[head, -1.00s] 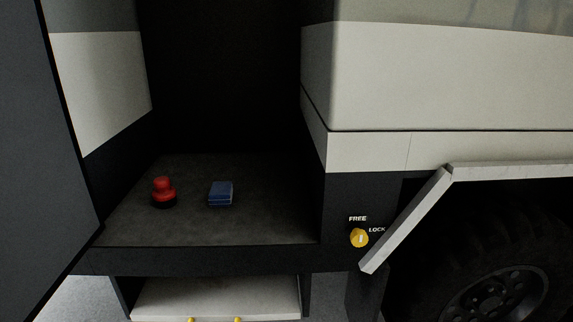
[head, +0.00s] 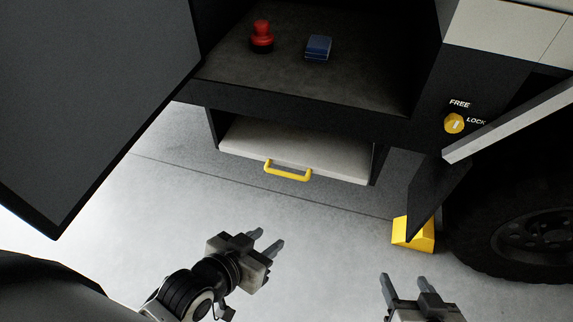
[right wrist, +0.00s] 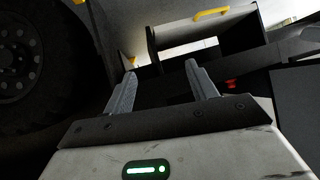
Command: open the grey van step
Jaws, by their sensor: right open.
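The grey van step (head: 300,150) is a light grey panel under the van's doorway floor, between two dark side brackets, with a yellow handle (head: 288,171) on its front edge. The yellow handle also shows at the top of the right wrist view (right wrist: 212,13). A yellow knob (head: 454,124) sits on the dark panel right of the doorway, beside the words FREE and LOCK. My left gripper (head: 266,245) is open and empty, below and in front of the handle. My right gripper (head: 405,283) is open and empty at the lower right, apart from the step.
A red button-like object (head: 262,36) and a blue box (head: 318,47) are on the doorway floor. A dark door (head: 95,90) hangs open at the left. A yellow wheel chock (head: 413,233) stands by the tyre (head: 520,235). The floor before the step is clear.

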